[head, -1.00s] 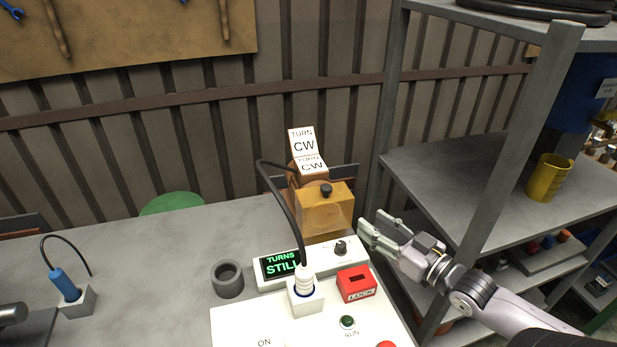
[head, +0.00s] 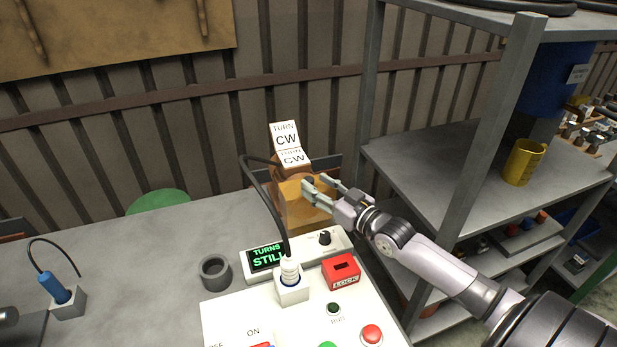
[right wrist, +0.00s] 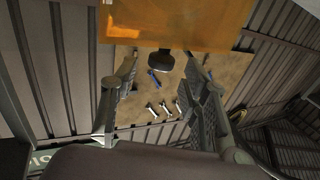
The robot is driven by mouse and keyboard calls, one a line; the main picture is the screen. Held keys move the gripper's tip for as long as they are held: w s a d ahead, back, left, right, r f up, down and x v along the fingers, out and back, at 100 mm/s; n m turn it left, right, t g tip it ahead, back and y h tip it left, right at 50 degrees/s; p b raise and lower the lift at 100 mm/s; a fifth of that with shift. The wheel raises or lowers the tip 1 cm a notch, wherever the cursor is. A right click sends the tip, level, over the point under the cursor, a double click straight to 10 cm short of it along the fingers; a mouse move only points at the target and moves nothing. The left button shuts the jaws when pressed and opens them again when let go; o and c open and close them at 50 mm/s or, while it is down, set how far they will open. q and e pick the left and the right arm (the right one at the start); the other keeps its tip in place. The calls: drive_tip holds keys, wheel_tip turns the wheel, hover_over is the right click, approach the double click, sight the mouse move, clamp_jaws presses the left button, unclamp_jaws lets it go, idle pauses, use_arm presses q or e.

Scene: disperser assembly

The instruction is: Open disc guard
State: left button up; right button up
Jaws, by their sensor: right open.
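The disc guard (head: 300,212) is an amber see-through box on the machine behind the control panel. It appears closed, and my right gripper partly covers it. Its black knob shows in the right wrist view (right wrist: 166,61), below the amber guard panel (right wrist: 180,24). My right gripper (head: 317,183) is open at the guard's front, with its fingertips near the knob. In the right wrist view, the knob lies between the two fingers (right wrist: 160,92), towards their tips. I cannot tell whether either finger touches it. My left gripper is not in view.
White signs reading TURN CW (head: 287,136) top the machine. A black cable runs to a white plug (head: 290,270) on the panel, beside a red LOCK block (head: 342,270). The display (head: 267,257) reads TURNS STILL. A grey shelf rack (head: 440,175) stands close on the right.

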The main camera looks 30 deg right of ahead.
sight(310, 180)
drive_tip(key=w, duration=0.3)
drive_tip(key=shift+w+a+r, duration=0.1)
drive_tip(key=shift+a, duration=0.15)
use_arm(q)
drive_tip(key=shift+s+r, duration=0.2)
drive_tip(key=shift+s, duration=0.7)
use_arm(e)
drive_tip(key=shift+w+a, duration=0.1)
drive_tip(key=shift+w, duration=0.2)
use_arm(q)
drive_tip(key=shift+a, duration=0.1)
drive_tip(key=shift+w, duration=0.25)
use_arm(e)
clamp_jaws()
